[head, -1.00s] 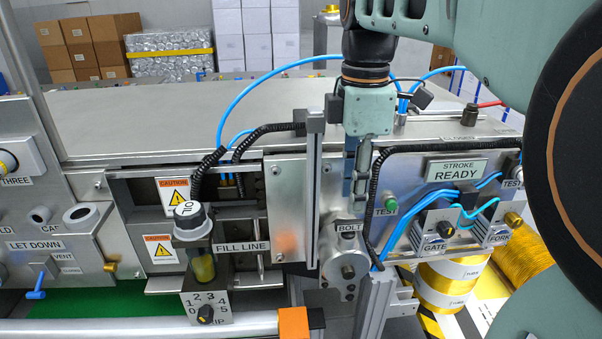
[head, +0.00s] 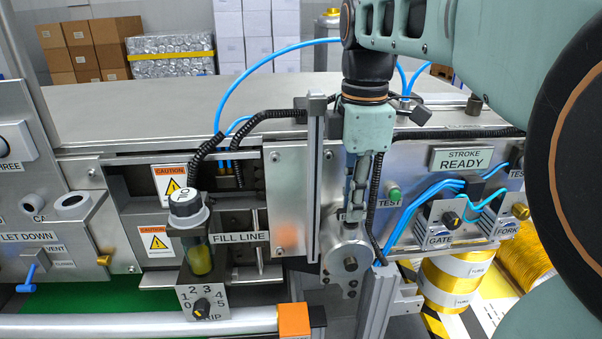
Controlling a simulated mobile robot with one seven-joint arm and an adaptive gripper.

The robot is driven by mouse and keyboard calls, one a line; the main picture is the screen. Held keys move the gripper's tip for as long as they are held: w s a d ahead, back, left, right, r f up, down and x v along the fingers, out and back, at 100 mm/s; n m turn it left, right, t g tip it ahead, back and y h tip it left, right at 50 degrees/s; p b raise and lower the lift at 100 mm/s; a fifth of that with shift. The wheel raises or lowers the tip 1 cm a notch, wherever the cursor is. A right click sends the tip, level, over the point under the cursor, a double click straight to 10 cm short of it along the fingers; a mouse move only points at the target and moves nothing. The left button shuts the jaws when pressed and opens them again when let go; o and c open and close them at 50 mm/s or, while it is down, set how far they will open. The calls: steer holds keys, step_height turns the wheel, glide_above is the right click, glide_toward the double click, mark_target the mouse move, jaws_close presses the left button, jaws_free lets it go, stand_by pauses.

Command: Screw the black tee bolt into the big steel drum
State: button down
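The big steel drum (head: 340,262) is a round grey metal disc on the front of the machine, below my gripper. A dark round spot shows near its middle. My gripper (head: 355,217) points straight down, with its fingertips just above or in front of the drum's top edge; I cannot tell whether they touch anything. The fingers are seen nearly side-on, so their gap is unclear. I cannot make out the black tee bolt; it may be hidden behind or between the fingers.
A vertical metal post (head: 314,190) stands close left of my gripper. A black corrugated hose (head: 375,205) and blue tubes (head: 425,195) run close on the right.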

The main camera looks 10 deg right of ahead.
steer(key=n+p, duration=0.1)
steer(key=n, duration=0.2)
steer(key=shift+r+n, duration=0.1)
steer(key=shift+n, duration=0.2)
steer(key=n, duration=0.3)
steer(key=shift+p, duration=0.4)
steer(key=c, duration=1.9)
jaws_free()
steer(key=shift+c, duration=0.2)
